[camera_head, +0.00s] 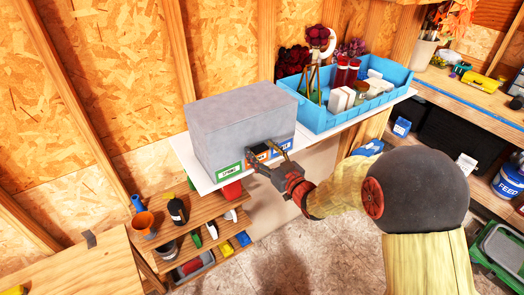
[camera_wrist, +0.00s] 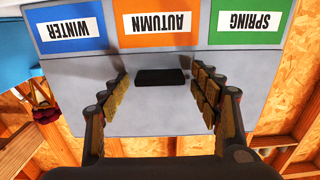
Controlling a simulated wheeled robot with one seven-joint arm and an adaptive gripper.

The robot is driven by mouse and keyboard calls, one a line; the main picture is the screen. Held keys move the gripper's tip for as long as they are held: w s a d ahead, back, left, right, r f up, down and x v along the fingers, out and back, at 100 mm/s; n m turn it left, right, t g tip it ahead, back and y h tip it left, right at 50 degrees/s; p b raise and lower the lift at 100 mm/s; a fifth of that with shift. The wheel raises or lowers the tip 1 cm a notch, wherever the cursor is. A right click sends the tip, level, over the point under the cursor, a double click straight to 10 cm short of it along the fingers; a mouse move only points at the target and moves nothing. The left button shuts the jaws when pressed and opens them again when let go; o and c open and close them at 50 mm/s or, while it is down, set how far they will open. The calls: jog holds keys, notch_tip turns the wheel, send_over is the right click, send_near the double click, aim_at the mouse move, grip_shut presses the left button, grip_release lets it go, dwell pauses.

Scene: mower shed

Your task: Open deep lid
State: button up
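In the wrist view, which shows the labels upside down, a small black handle (camera_wrist: 161,77) sits on the grey front beside the AUTUMN label (camera_wrist: 158,22). My gripper (camera_head: 268,151) is at the box front, open, with one finger on each side of the handle. No contact with the handle is visible.
A blue tray (camera_head: 318,122) with jars, bottles and white blocks stands right of the box on the white shelf (camera_head: 190,160). Wooden shelves (camera_head: 205,222) with tools and bottles are below. A plywood wall (camera_head: 110,90) is behind. Open floor (camera_head: 300,245) lies in front.

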jog(key=shift+c, duration=1.2)
grip_shut()
